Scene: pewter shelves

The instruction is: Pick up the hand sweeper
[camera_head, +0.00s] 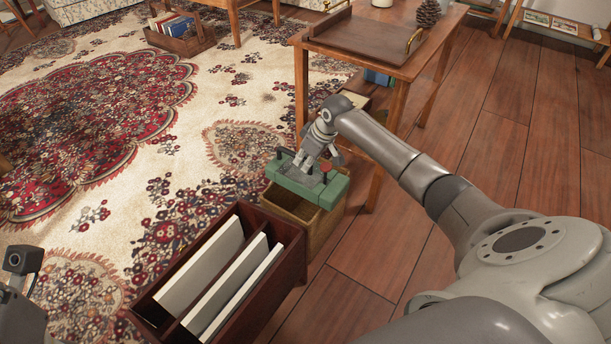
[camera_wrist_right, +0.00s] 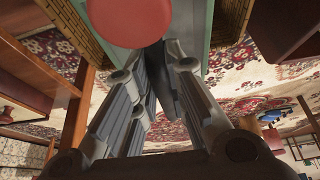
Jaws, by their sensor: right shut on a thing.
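In the right wrist view the fingers (camera_wrist_right: 157,62) close around a dark part, beside the red disc and green body (camera_wrist_right: 197,25). The fingertips are partly hidden. My left gripper's fingers are out of view.
The wicker basket (camera_head: 320,228) stands on the wood floor beside a dark wooden box (camera_head: 285,300) holding pale panels. A wooden table (camera_head: 405,70) with a tray and pinecone (camera_head: 428,14) stands behind. A box of books (camera_head: 178,38) sits on the rug's far side. The patterned rug is mostly clear.

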